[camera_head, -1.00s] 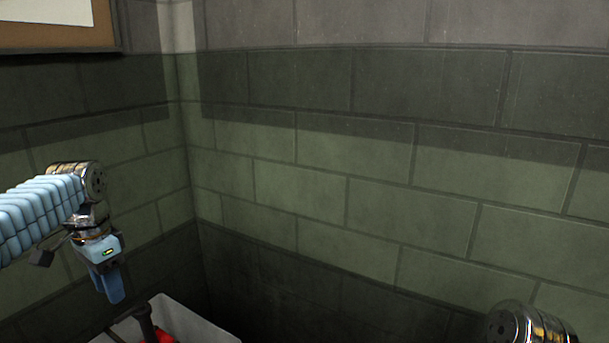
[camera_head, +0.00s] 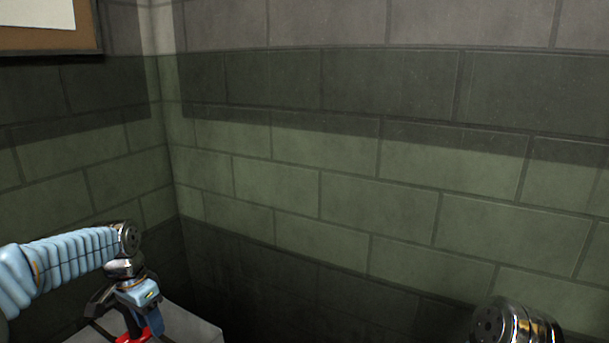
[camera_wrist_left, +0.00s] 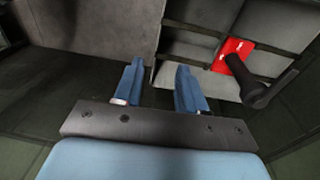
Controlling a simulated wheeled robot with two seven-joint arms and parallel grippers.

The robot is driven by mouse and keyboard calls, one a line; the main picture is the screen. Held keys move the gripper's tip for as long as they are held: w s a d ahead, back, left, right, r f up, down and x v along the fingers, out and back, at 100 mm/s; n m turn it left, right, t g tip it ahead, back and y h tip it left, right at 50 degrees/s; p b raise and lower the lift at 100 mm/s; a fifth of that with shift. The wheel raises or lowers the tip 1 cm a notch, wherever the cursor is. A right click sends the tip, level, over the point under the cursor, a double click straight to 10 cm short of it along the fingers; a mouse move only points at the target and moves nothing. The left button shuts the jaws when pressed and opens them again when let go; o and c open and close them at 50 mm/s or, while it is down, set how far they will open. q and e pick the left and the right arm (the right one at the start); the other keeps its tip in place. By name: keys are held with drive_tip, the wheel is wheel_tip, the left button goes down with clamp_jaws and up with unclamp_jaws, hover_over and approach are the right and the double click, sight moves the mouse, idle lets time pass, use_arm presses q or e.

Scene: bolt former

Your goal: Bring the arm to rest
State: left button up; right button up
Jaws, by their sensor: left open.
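My left gripper (camera_head: 155,322) is at the lower left of the head view, at the end of an arm in a light-blue ribbed sleeve. It points down in front of a grey box (camera_head: 196,325). In the left wrist view the two blue fingers of my left gripper (camera_wrist_left: 158,82) stand well apart with nothing between them. My right gripper is out of view; a shiny metal joint (camera_head: 515,325) shows at the bottom right.
A grey panel (camera_wrist_left: 90,30) is at the left. Brick walls (camera_head: 330,195) meet in a corner behind.

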use_arm(q)
drive_tip(key=s+d+f+n+h, duration=0.1)
drive_tip(key=s+d+f, duration=0.1)
drive_tip(key=d+f, duration=0.45)
drive_tip(key=s+d+f+n+h, duration=0.15)
drive_tip(key=d+f, duration=0.25)
drive_tip(key=f, duration=0.6)
drive_tip(key=s+d+f, duration=0.2)
drive_tip(key=d+f, duration=0.3)
drive_tip(key=f, duration=0.4)
drive_tip(key=s+d+f+n, duration=0.2)
drive_tip(key=s+d+f, duration=0.1)
drive_tip(key=s, duration=0.4)
drive_tip(key=s+d+f+n, duration=0.2)
drive_tip(key=s+d+f, duration=0.2)
drive_tip(key=s, duration=0.4)
drive_tip(key=shift+d+f+h, duration=0.15)
drive_tip(key=shift+f+h, duration=0.2)
drive_tip(key=shift+f, duration=0.55)
drive_tip(key=shift+n, duration=0.25)
